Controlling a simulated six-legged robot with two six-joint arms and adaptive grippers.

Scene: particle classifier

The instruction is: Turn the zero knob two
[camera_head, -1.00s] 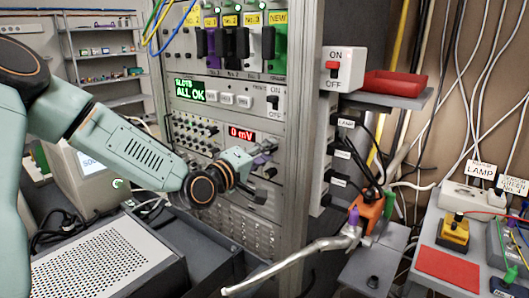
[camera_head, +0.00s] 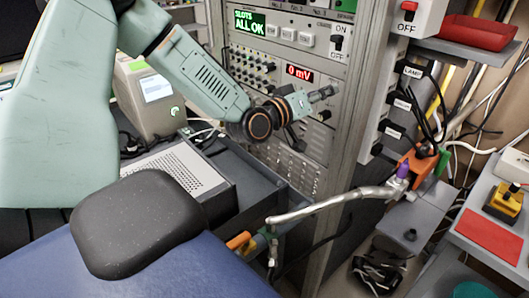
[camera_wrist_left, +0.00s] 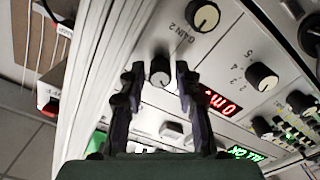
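My left gripper (camera_head: 318,96) is at the instrument rack's front, just below and right of the red "0 mV" display (camera_head: 299,73) in the head view. In the left wrist view, its two dark fingers (camera_wrist_left: 157,75) are apart. A round grey-black knob (camera_wrist_left: 160,72) with a white pointer mark sits between the fingertips. A gap shows on either side of it. No label on this knob is readable. The "GAIN 2" knob (camera_wrist_left: 203,16) is close by, with its label visible. My right gripper does not show in either view.
A knob with a numbered scale (camera_wrist_left: 262,77) and the red display (camera_wrist_left: 222,103) are near the right finger. The rack's front edge post (camera_head: 362,110) is right of the gripper.

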